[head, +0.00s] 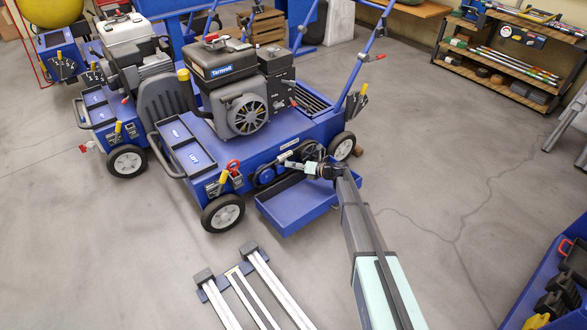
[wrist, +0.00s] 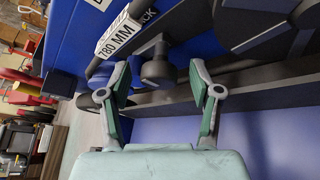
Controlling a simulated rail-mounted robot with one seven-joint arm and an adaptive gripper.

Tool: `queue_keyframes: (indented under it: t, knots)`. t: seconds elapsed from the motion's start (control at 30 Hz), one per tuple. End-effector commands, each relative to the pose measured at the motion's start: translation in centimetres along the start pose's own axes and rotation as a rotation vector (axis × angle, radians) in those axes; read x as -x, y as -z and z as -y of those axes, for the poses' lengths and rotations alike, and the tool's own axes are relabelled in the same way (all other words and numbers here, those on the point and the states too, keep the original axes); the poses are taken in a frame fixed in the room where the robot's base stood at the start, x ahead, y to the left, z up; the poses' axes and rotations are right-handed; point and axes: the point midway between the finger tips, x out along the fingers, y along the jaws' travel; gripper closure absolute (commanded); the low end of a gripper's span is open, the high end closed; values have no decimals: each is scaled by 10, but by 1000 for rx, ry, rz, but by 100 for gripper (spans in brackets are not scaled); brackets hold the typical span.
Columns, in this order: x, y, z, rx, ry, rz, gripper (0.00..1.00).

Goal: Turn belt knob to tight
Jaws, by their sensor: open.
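A dark knob (wrist: 157,72), which looks like the belt knob, sits on the side of the blue aerator (head: 280,130). In the wrist view it lies just ahead of my gripper (wrist: 159,82), roughly between the fingertips. My gripper's fingers are apart and I see no contact with the knob. In the head view my gripper (head: 311,168) is at the aerator's near side, beside the belt pulleys (head: 266,175), and the knob cannot be made out there. The knob's setting cannot be read.
A white "780 MM" label (wrist: 116,38) is left of the knob. A blue tray (head: 297,207) juts out under my gripper. Red (head: 233,167) and yellow levers stand to the left. White rails (head: 262,285) lie on the floor.

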Motion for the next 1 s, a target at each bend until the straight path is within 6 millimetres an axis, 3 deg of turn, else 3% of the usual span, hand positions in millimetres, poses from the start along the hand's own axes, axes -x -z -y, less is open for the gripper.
queue_keyframes:
  t: [0.3,0.33,0.5,1.0]
  knots:
    - [-3,0,0,0,0,0,36]
    - [-3,0,0,0,0,0,40]
    - [-3,0,0,0,0,0,96]
    - [-2,-3,-4,68,36,-8,97]
